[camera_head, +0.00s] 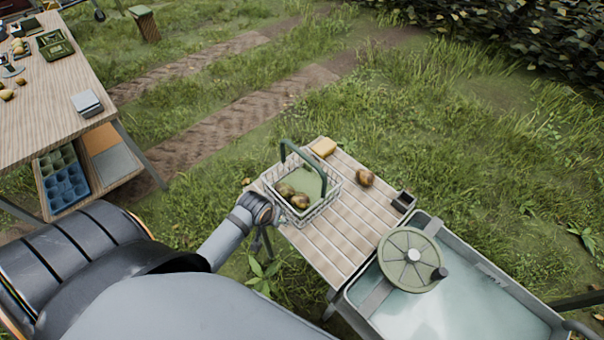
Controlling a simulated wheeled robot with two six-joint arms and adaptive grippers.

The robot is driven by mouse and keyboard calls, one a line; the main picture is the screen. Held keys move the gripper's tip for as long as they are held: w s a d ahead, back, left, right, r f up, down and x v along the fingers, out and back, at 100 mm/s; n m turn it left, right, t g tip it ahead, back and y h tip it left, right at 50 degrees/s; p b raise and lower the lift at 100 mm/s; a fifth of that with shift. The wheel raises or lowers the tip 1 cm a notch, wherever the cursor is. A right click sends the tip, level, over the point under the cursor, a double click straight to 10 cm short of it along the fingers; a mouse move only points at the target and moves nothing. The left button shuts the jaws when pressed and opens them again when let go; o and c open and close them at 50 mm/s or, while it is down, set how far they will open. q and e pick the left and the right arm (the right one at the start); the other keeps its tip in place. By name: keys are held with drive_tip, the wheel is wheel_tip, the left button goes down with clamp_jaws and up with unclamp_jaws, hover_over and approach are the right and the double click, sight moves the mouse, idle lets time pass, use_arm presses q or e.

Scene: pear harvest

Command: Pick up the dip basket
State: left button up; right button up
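The dip basket (322,207) is a pale wire basket with a raised green handle (322,173). It stands upright at the left end of the slatted wooden table (345,240). A few brown-mottled pears (299,200) lie in it, with a green surface behind them. My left arm reaches in from the lower left. Its wrist ends at the basket's near left side, and the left gripper (281,217) is largely hidden there. I cannot tell whether its fingers are open or touch the basket. My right gripper is not in view.
A yellow block (323,147), a loose brown pear (365,178) and a small dark box (403,201) are on the slatted table. A water-filled tub (455,310) with a green crank wheel (408,262) adjoins it. A larger worktable (50,110) stands at left. Grass surrounds them.

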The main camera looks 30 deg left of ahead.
use_arm(q)
drive_tip(key=w+r+n+t+h+p, duration=0.1)
drive_tip(key=w+r+n+p, duration=0.3)
drive_tip(key=r, duration=1)
drive_tip(key=n+t+h+b, duration=0.1)
drive_tip(key=n+h+b, duration=0.1)
drive_tip(key=n, duration=0.6)
approach(301, 154)
drive_tip(key=f, duration=0.1)
drive_tip(key=x, duration=0.4)
drive_tip(key=shift+w+d+r, duration=0.1)
drive_tip(key=shift+w+d, duration=0.05)
drive_tip(key=shift+d, duration=0.2)
drive_tip(key=shift+w+f+m+p, duration=0.3)
drive_tip(key=shift+f, duration=0.1)
drive_tip(key=shift+w+f, duration=0.1)
drive_tip(key=p+x, duration=0.2)
drive_tip(key=x, duration=0.2)
drive_tip(key=shift+w+f, duration=0.2)
drive_tip(key=shift+w+f+y, duration=0.1)
drive_tip(key=shift+f+y, duration=0.1)
drive_tip(key=shift+y, duration=0.1)
drive_tip(key=c, duration=0.8)
clamp_jaws()
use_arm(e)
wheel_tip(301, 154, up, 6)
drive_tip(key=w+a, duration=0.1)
